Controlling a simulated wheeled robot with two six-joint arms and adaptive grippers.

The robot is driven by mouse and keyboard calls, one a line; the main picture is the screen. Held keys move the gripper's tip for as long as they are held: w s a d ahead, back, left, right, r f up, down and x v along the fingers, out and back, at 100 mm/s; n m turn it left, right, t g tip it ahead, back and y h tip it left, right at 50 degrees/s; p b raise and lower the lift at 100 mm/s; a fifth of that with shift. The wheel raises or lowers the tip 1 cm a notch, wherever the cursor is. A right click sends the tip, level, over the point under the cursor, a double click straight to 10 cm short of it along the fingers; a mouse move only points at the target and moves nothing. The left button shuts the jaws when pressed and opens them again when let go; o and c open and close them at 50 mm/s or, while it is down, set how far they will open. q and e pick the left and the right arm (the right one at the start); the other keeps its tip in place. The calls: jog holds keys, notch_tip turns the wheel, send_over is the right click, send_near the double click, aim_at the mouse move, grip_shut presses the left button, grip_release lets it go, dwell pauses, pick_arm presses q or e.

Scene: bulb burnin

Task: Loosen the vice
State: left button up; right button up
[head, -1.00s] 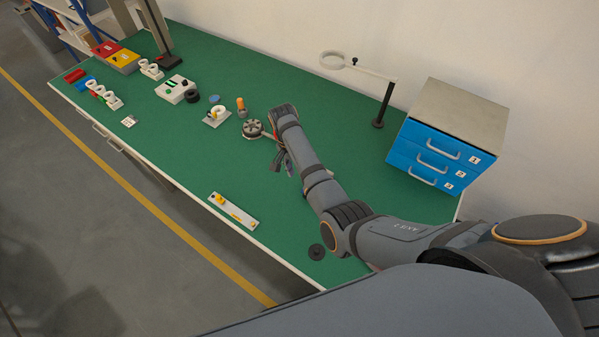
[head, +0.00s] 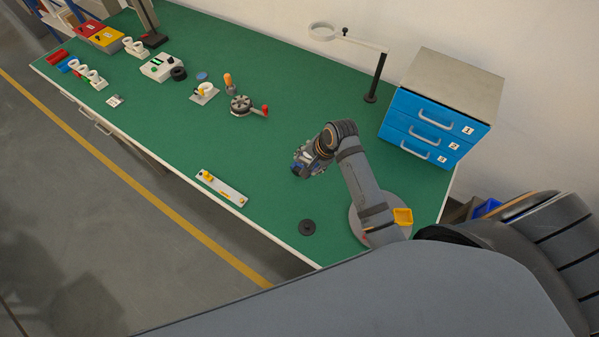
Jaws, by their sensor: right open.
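What looks like the vice is a dark round device (head: 240,104) on the green bench. A short lever with a red knob (head: 265,110) reaches out from it to the right. An upright orange-topped piece (head: 228,82) stands right behind it. Whether the jaws of the vice are tight or loose is too small to tell. My right gripper (head: 302,166) is open and empty, in front and to the right of the vice, clear of the lever. My left gripper is not in view.
A white strip with yellow parts (head: 221,188) and a black disc (head: 307,227) lie near the front edge. A magnifier stand (head: 372,85) and blue drawer unit (head: 437,110) stand at the back right.

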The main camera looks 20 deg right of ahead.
aim_at(298, 171)
jog(key=x, duration=0.9)
jog(key=shift+d+p, duration=0.1)
jog(key=shift+p, duration=0.25)
jog(key=shift+w+a+f, duration=0.2)
jog(key=shift+w+f, duration=0.1)
jog(key=shift+f, duration=0.35)
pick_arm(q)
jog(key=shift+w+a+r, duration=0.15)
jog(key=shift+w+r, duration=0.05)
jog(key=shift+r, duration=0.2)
pick_arm(e)
jog(key=shift+s, duration=0.1)
